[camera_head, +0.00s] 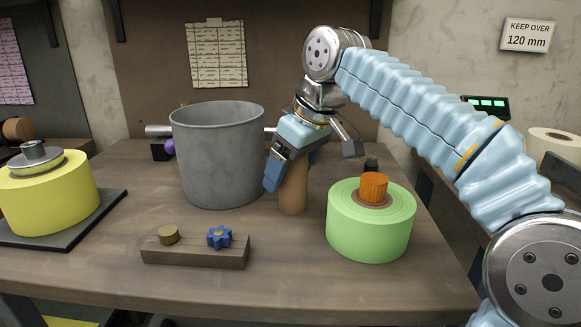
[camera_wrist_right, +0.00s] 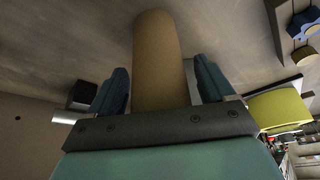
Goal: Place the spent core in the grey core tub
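The spent core looks to be the plain tan tube (camera_head: 293,190), upright at the bench's middle; its top is hidden by my right gripper. The grey core tub (camera_head: 218,160) stands just left of it, its inner floor hidden. My right gripper (camera_head: 275,172) reaches down at the core. My left gripper is not in view.
A green roll (camera_head: 370,230) with an orange plug (camera_head: 374,187) stands right of the core. A wooden block (camera_head: 195,252) with a brass knob and a blue star knob lies in front. A yellow roll (camera_head: 50,195) sits on a dark board at left. The front bench is mostly clear.

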